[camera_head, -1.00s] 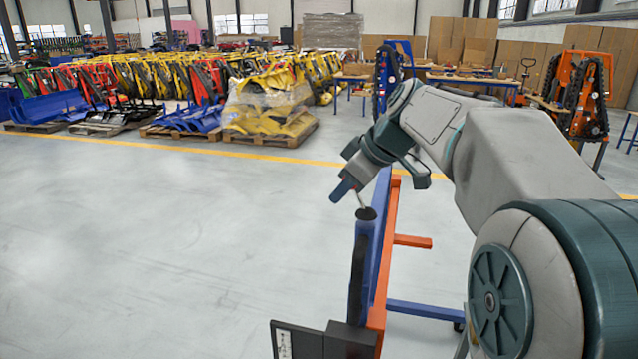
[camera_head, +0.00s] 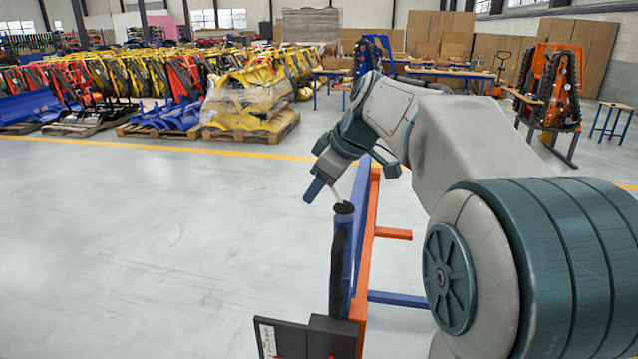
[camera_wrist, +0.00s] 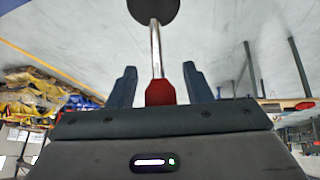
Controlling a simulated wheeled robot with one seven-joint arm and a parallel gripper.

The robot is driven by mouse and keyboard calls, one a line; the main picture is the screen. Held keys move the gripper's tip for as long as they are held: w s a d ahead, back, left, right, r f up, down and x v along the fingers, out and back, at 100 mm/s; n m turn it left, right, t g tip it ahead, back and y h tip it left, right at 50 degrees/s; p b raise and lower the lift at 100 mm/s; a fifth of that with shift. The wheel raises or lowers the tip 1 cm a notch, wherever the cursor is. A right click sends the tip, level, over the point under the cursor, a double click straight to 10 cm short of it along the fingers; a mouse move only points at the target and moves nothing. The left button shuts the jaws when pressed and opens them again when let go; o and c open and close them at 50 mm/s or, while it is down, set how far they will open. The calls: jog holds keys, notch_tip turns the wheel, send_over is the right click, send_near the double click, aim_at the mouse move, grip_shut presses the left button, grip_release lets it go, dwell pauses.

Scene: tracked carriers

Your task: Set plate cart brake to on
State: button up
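The plate cart shows in the head view as a blue and orange frame (camera_head: 364,250) in front of me. A black round piece (camera_head: 344,208) tops its near blue post, and a thin pale lever rod (camera_head: 336,196) rises from it towards my gripper (camera_head: 319,186). In the wrist view the metal rod (camera_wrist: 155,48) runs from the black disc (camera_wrist: 153,9) to a red end (camera_wrist: 160,92). That red end lies between the spread blue fingers of my gripper (camera_wrist: 159,76), with a gap visible at the left finger. Contact on the right side is unclear.
A dark box with a white-marked plate (camera_head: 267,341) sits low on the cart's near end. Clear grey floor (camera_head: 150,260) lies to the left. Pallets with yellow machine parts (camera_head: 245,108), workbenches and an orange rack (camera_head: 555,85) stand farther back.

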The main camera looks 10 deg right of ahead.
jog(key=v, duration=1.3)
jog(key=shift+r, duration=0.4)
jog(key=shift+s+d, duration=0.1)
jog(key=s+a+f+m+h, duration=0.1)
jog(key=s+f+m, duration=0.2)
jog(key=s+f, duration=0.3)
jog(key=s+a+f+m+g+h, duration=0.1)
jog(key=s+f+m, duration=0.3)
jog(key=f, duration=0.9)
jog(key=s+a+f+m+g+h, duration=0.1)
jog(key=s+f+m, duration=0.3)
jog(key=s+f, duration=0.4)
notch_tip(320, 180, down, 2)
jog(key=shift+s+a+f+h, duration=0.15)
jog(key=shift+s+a+h, duration=0.25)
jog(key=shift+a+h, duration=0.15)
